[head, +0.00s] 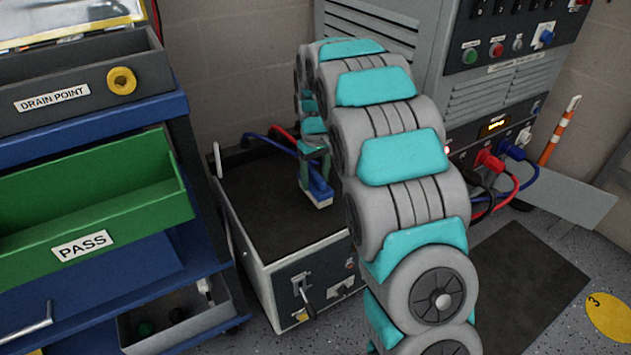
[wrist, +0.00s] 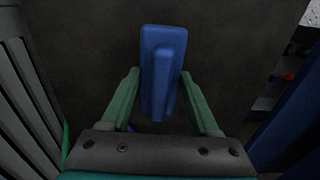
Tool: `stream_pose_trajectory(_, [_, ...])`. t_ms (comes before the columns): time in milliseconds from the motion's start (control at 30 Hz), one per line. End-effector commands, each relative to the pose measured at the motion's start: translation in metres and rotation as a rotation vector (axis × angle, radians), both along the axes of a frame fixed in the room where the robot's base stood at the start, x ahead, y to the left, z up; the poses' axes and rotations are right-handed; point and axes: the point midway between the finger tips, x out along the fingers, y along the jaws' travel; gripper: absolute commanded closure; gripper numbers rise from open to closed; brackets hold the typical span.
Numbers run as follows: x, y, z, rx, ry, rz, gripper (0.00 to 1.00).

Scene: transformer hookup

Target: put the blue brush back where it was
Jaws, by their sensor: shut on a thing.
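The blue brush (head: 320,187) is upright, with a pale lower edge, over the dark top of the grey box (head: 272,205). I cannot tell whether it touches that top. My gripper (head: 314,168) is shut on the brush, partly hidden behind my arm in the head view. In the wrist view the brush (wrist: 163,50) sits between the green fingers of my gripper (wrist: 160,78), its wide blue block beyond the fingertips and its handle running back between them.
A blue cart on the left holds a green PASS bin (head: 95,205) and a grey DRAIN POINT tray (head: 80,90). A grey cabinet (head: 480,85) with red, blue and black cables stands behind my arm. Cables also lie at the box's back edge. Much of the box top is clear.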

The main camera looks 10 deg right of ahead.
Motion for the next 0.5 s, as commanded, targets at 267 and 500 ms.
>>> stream_pose_trajectory(267, [0.000, 0.000, -0.016, -0.001, -0.001, 0.000, 1.00])
stream_pose_trajectory(500, [0.000, 0.000, -0.018, 0.000, -0.001, 0.000, 0.32])
